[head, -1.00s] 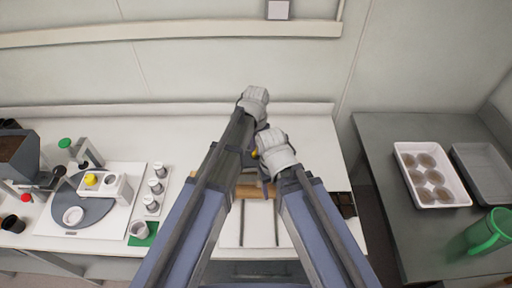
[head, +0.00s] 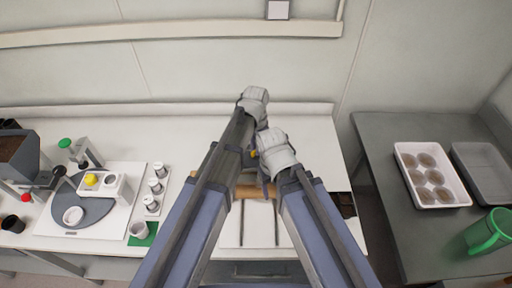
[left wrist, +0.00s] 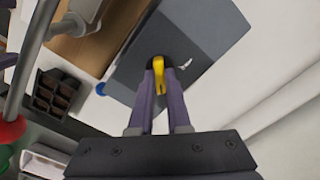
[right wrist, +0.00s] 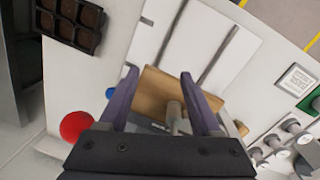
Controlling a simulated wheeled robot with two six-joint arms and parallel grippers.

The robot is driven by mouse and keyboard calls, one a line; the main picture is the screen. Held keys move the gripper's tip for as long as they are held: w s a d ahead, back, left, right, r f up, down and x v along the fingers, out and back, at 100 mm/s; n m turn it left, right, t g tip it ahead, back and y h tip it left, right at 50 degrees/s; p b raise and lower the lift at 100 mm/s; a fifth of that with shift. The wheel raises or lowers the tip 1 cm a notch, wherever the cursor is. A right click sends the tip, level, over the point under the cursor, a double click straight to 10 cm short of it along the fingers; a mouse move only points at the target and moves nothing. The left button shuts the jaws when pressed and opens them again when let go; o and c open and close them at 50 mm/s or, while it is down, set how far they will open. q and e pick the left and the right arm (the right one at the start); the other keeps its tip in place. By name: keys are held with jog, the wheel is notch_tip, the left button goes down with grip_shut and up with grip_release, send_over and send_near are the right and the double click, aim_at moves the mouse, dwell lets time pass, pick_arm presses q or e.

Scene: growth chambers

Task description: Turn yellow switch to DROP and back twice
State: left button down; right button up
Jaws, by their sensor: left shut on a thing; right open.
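The yellow switch (left wrist: 159,74) sits on a dark round base on a grey box (left wrist: 205,35) in the left wrist view. A white mark lies beside it; I cannot read any position label. My left gripper (left wrist: 159,88) is shut on the switch handle. In the head view the left gripper (head: 254,101) is the higher one, and its fingertips are hidden. My right gripper (right wrist: 160,82) is open, with its fingers apart over a tan wooden block (right wrist: 152,88) and a grey post. In the head view the right gripper (head: 274,150) is just below and right of the left one.
A red ball (right wrist: 76,126) and a blue knob (right wrist: 110,93) are left of my right gripper. A dark celled tray (left wrist: 54,93) lies left in the left wrist view. A balance board (head: 120,222) with cups stands left. A white tray of pots (head: 404,150) stands on the right table.

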pick_arm(q)
jog(key=c, duration=0.9)
grip_release()
jog(key=shift+o, duration=0.2)
jog(key=shift+r, duration=0.15)
notch_tip(320, 180, up, 8)
jog(key=p, duration=0.8)
jog(key=shift+f, duration=0.2)
jog(key=shift+s+f, duration=0.1)
